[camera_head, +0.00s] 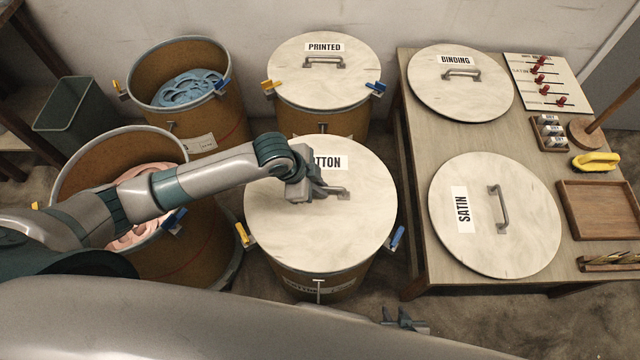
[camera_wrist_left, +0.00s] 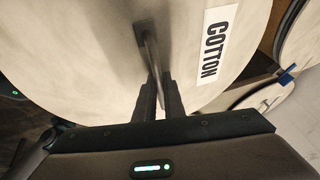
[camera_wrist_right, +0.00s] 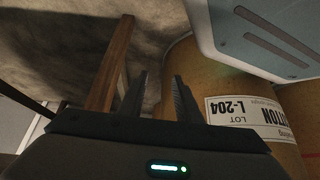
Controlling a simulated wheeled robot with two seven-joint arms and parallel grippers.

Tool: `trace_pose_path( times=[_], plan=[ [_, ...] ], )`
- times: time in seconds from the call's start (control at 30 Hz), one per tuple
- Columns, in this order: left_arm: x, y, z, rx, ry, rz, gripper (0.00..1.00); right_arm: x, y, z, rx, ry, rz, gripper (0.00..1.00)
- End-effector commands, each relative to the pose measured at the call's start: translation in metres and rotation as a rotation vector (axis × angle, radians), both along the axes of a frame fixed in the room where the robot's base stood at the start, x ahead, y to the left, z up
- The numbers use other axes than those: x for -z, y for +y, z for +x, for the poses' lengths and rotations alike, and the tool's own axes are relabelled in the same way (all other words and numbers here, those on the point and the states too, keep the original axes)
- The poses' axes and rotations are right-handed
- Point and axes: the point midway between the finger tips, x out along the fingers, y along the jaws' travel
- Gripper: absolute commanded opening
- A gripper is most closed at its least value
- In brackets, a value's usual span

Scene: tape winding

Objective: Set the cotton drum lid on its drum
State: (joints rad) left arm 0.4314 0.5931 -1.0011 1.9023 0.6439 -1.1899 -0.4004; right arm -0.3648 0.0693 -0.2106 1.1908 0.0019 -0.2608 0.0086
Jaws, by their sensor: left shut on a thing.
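The cotton drum lid (camera_head: 290,220) is a round pale disc with a COTTON label and a metal bar handle (camera_head: 338,192). It lies over the mouth of the cotton drum (camera_head: 300,282), roughly centred; I cannot tell whether its rim is fully seated. My left gripper (camera_head: 318,190) is shut on the lid's handle, and the left wrist view shows the handle (camera_wrist_left: 150,55) between the fingers. My right gripper (camera_wrist_right: 158,92) is open and empty, low in front of the cotton drum, whose lot label (camera_wrist_right: 250,118) shows in the right wrist view.
Blue (camera_head: 397,238) and yellow (camera_head: 242,234) clamps stick out at the drum's sides. Two open drums (camera_head: 235,115) (camera_head: 75,165) stand left, the nearer under my left arm. The lidded printed drum (camera_head: 290,85) is behind. A table (camera_head: 412,150) at right bears the binding (camera_head: 430,90) and satin (camera_head: 460,250) lids.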

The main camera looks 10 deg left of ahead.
Motion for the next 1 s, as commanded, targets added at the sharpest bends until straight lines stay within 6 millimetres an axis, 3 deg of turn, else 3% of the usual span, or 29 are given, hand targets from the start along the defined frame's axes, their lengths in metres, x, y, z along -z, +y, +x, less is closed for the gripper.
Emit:
trace_pose_path(
  times=[0.3, 0.73, 0.83, 1.0],
  plan=[
    [0.019, -0.001, 0.001, 0.001, -0.003, -0.001, 0.0, 0.006, -0.007, -0.005, 0.006, 0.044, -0.013, 0.31],
    [0.022, -0.001, 0.001, 0.001, -0.003, -0.002, 0.0, 0.007, -0.008, -0.006, 0.007, 0.053, -0.016, 0.31],
    [0.022, -0.001, 0.001, 0.001, -0.003, -0.002, 0.28, 0.007, -0.008, -0.006, 0.007, 0.053, -0.016, 0.31],
    [0.022, 0.0, 0.001, 0.001, -0.002, -0.002, 0.31, 0.007, -0.008, -0.006, 0.007, 0.053, -0.016, 0.31]
  ],
)
